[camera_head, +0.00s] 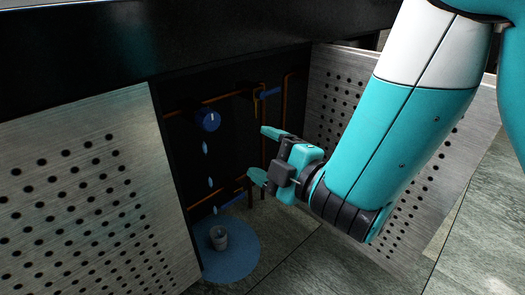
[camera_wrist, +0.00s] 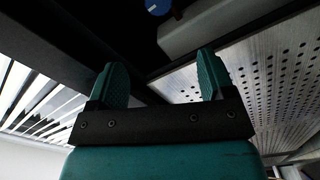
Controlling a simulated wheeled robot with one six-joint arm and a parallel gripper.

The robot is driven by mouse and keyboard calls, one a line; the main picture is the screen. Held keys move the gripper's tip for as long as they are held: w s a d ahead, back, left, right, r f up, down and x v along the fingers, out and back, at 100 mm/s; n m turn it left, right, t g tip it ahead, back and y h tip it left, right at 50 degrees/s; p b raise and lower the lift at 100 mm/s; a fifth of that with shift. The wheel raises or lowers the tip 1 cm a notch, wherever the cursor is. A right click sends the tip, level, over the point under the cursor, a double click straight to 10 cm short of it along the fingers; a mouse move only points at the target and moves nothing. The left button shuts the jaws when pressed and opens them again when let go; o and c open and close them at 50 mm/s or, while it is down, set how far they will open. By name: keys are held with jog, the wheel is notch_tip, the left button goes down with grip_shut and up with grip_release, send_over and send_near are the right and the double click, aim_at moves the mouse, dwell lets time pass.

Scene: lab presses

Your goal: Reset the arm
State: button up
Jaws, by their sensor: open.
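My gripper (camera_head: 263,154) is open and empty in the head view, in front of the dark cabinet opening. Its two teal fingers point left into the opening. My teal and white arm reaches down to it from the upper right. In the wrist view my gripper's two fingers (camera_wrist: 162,80) stand apart with nothing between them. The jaws touch nothing that I can see.
A blue round knob (camera_head: 207,121) is on piping inside the cabinet, with blue drops below it. A small grey cup (camera_head: 218,238) stands in a blue puddle (camera_head: 240,260). Perforated metal doors stand open at left (camera_head: 75,200) and right (camera_head: 335,95). A blue-handled valve (camera_head: 268,92) sits higher up.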

jog(key=shift+d, duration=0.25)
jog(key=w+d+r+m+g+h+p, duration=0.2)
jog(key=d+r+m+h+p, duration=0.6)
jog(key=m, duration=0.4)
jog(key=s+d+r+m+g+p, duration=0.1)
jog(key=s+d+r+g+p, duration=0.1)
jog(key=s+r+g+p, duration=0.6)
jog(key=s+d+r+m+g+p, duration=0.1)
jog(key=s+r+g+p, duration=0.2)
jog(key=s, duration=0.9)
notch_tip(320, 180, up, 39)
jog(key=p, duration=3.6)
jog(key=shift+s+f+g, duration=0.15)
jog(key=shift+s+g, duration=0.15)
jog(key=shift+s, duration=0.05)
